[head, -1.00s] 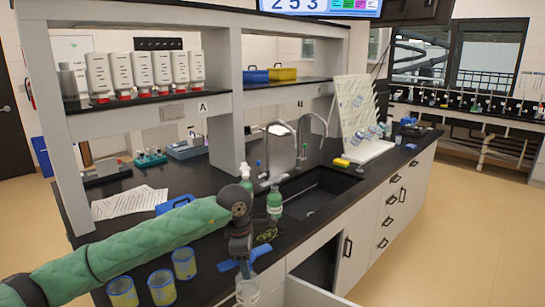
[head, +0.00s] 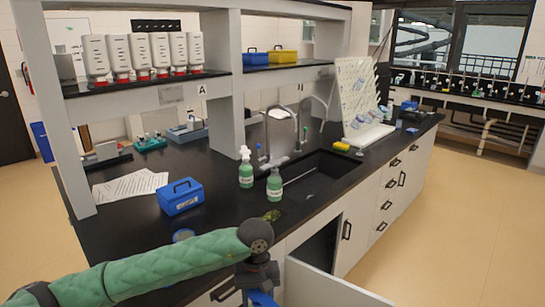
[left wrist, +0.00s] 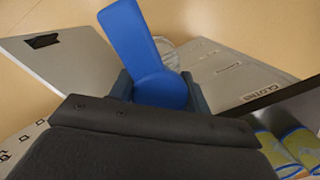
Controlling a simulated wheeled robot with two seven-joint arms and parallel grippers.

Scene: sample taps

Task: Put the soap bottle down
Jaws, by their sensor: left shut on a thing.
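My left gripper (head: 262,298) is low at the bottom edge of the head view, in front of the counter's front edge and beside the open cabinet. In the left wrist view its blue finger (left wrist: 140,45) hides most of what it is shut on. Only a pale, rounded edge, probably of the held bottle (left wrist: 171,55), shows behind the finger. The bottle is out of the head view. Two other green bottles stand upright on the counter by the sink: one with a white pump (head: 246,174) and one in front (head: 274,186). My right gripper is not in view.
The cabinet door (head: 330,290) stands open beside a dark interior (head: 315,252). The black counter (head: 120,222) has a blue box (head: 181,197), papers (head: 130,186) and a sink (head: 315,180). Blue-and-yellow cups (left wrist: 292,148) show at the wrist view's lower right.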

